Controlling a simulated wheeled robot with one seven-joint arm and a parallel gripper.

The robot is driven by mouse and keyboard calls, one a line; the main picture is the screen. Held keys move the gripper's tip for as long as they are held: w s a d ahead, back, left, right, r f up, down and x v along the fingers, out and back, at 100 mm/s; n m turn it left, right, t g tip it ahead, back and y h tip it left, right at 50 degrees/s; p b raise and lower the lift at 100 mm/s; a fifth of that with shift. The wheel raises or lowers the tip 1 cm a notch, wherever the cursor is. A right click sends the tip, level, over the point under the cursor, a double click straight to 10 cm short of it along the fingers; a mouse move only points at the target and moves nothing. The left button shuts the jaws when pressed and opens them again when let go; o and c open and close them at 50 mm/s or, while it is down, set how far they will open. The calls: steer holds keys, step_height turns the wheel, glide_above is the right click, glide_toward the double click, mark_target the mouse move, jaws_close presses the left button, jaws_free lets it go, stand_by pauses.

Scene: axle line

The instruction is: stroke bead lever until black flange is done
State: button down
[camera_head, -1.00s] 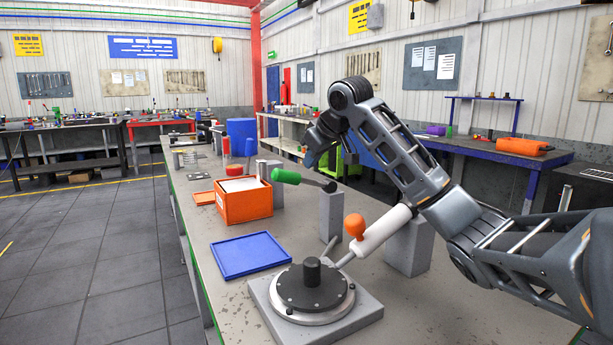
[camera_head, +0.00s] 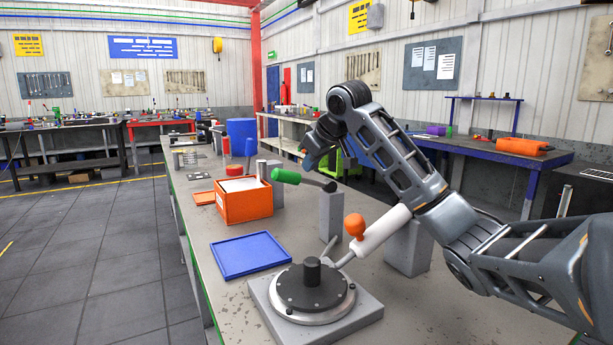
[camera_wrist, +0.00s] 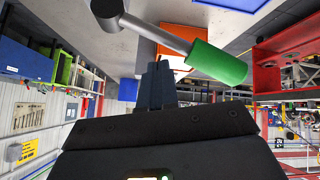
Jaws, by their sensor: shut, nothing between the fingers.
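The black flange (camera_head: 311,286), with a raised dark hub, lies on a silver round plate on a grey base at the front of the bench. A white cylinder (camera_head: 383,231) on a grey block has a thin nozzle pointing at the flange and an orange ball knob (camera_head: 355,226). A lever with a green handle (camera_head: 286,176) sits on a grey post (camera_head: 330,214); it also shows in the wrist view (camera_wrist: 218,62). I cannot tell which is the bead lever. My gripper (camera_wrist: 158,72) is shut and empty, beside the green handle, apparently not touching it.
An orange box (camera_head: 245,207) with pale contents and a blue tray (camera_head: 249,255) stand left of the lever. A grey block (camera_head: 408,248) supports the cylinder at right. The bench front left of the flange is clear.

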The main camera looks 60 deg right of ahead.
mark_target(305, 179)
steer(key=shift+w+a+f+b, duration=0.1)
steer(key=shift+a+f+b, duration=0.15)
steer(key=shift+f, duration=0.45)
steer(key=shift+w+a+f+b, duration=0.2)
steer(key=shift+f+b, duration=0.1)
steer(key=shift+f, duration=0.35)
steer(key=shift+w+a+f+b, duration=0.1)
steer(key=shift+a+f+b, duration=0.15)
steer(key=shift+f, duration=0.45)
stand_by(2.0)
steer(key=shift+d+r, duration=0.1)
steer(key=shift+s+d+r+p, duration=0.15)
steer(key=shift+d+r+p, duration=0.1)
steer(key=shift+r+p, duration=0.5)
steer(key=shift+s+d+r+p, duration=0.2)
steer(key=shift+r+p, duration=0.5)
steer(key=shift+r, duration=0.2)
steer(key=shift+s+d+r+p, duration=0.15)
steer(key=shift+d+r+p, duration=0.1)
steer(key=shift+r+p, duration=0.5)
steer(key=shift+r, duration=0.15)
steer(key=shift+s+d+r+p, duration=0.15)
steer(key=shift+d+r+p, duration=0.1)
steer(key=shift+r+p, duration=0.45)
steer(key=shift+s+d+r+p, duration=0.15)
steer(key=shift+d+r+p, duration=0.1)
steer(key=shift+r+p, duration=0.45)
steer(key=shift+s+d+r+p, duration=0.15)
steer(key=shift+d+r+p, duration=0.1)
steer(key=shift+r+p, duration=0.45)
